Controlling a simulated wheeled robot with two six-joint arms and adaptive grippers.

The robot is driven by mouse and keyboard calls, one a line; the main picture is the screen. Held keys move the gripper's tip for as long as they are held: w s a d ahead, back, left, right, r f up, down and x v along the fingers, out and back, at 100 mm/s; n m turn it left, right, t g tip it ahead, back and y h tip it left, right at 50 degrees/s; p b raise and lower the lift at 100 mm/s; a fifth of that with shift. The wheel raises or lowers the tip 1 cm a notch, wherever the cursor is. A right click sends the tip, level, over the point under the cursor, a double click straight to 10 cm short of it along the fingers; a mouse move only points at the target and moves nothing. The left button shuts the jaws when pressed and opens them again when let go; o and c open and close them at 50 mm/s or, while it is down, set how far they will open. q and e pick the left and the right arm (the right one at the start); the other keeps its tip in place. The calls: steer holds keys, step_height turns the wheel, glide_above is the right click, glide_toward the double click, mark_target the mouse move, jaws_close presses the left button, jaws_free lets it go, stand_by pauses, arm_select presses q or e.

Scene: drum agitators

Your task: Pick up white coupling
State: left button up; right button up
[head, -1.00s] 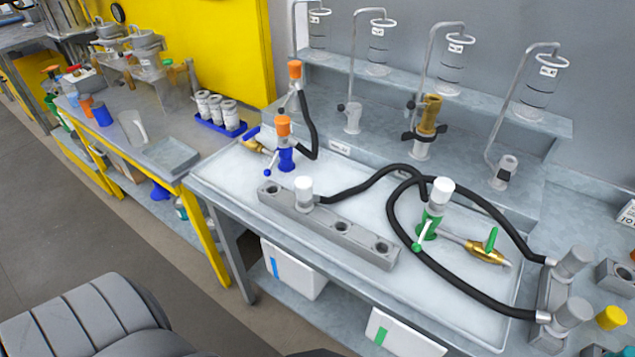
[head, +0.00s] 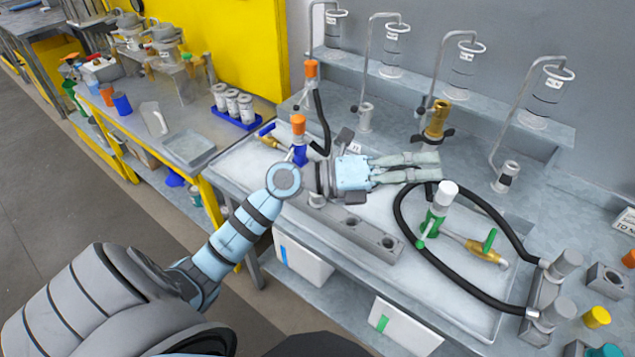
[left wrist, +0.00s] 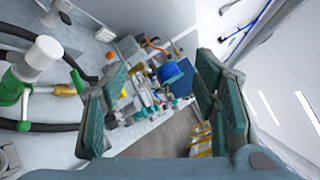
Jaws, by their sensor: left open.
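A white coupling (head: 446,194) stands upright on top of a green-bodied valve (head: 434,224) on the white tray, with a black hose and a brass fitting beside it. The coupling also shows at the left edge of the left wrist view (left wrist: 42,55), outside the fingers. My left gripper (head: 438,168) is open and empty above the tray. Its fingers point right, and their tips end just behind and left of that coupling, apart from it in the picture. The other white coupling, on the grey block (head: 372,232), is mostly hidden behind my arm. My right gripper is out of view.
Orange couplings (head: 298,124) stand near my left wrist. A black hose (head: 455,282) loops around the green valve to a grey holder (head: 540,310) at the right. The tray (head: 470,318) is bare in front.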

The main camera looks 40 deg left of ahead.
arm_select(q)
steer(key=w+a+f+m+g+y, duration=0.1)
steer(key=a+f+m+g+y, duration=0.3)
steer(key=f+y, duration=0.15)
steer(key=s+a+f+n+g+y, duration=0.15)
steer(key=a+y, duration=0.25)
steer(key=a, duration=0.5)
steer(key=s+a+f+n+g+y, duration=0.1)
steer(key=a+f+g+y, duration=0.1)
steer(key=a+y, duration=0.5)
steer(key=shift+h, duration=0.85)
steer(key=f+b, duration=0.2)
steer(key=w+a+f+b, duration=0.1)
steer(key=f+b, duration=0.1)
steer(key=b, duration=0.1)
steer(key=w+a+f+b, duration=0.1)
steer(key=f+b, duration=0.1)
steer(key=f, duration=0.1)
steer(key=shift+w+a+b, duration=0.15)
steer(key=shift+b, duration=0.2)
steer(key=x, duration=0.5)
steer(key=shift+w+a+f, duration=0.2)
steer(key=shift+a+f, duration=0.1)
steer(key=shift+f, duration=0.05)
steer(key=shift+w+f, duration=0.1)
steer(key=shift+f, duration=0.05)
steer(key=shift+c, duration=0.5)
jaws_close()
